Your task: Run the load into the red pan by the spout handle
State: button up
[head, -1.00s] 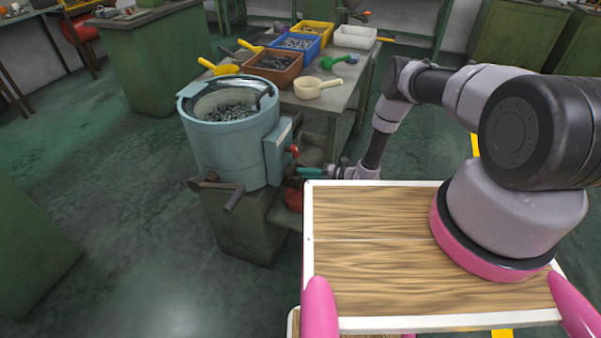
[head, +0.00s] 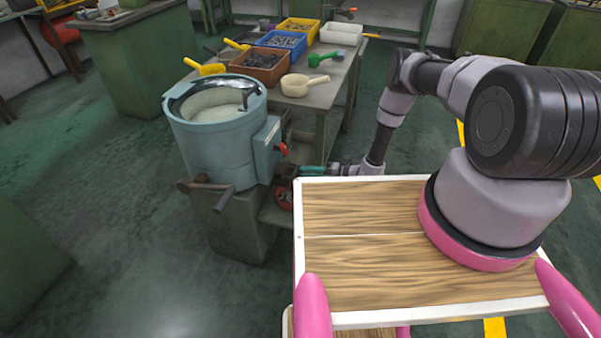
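The pale blue drum machine (head: 215,150) stands left of centre, and its bowl (head: 208,122) looks bare and pale inside. A red-knobbed lever (head: 282,149) is on its right side, and a brown bar handle (head: 208,190) is at its lower front. The red pan (head: 284,199) sits low at the machine's right, partly hidden by my tray; greyish parts seem to show in it. My gripper (head: 290,171) is at the dark fitting above the pan, reaching in from the right. Its fingertips are too small and hidden to tell their grip.
A bench behind the machine holds a brown bin (head: 258,66), a blue bin (head: 283,44), a yellow bin (head: 298,29), a white bin (head: 341,33), a cream scoop (head: 297,84), a green scoop (head: 326,58) and yellow scoops (head: 205,67). Floor at left is clear.

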jog(key=v, duration=0.7)
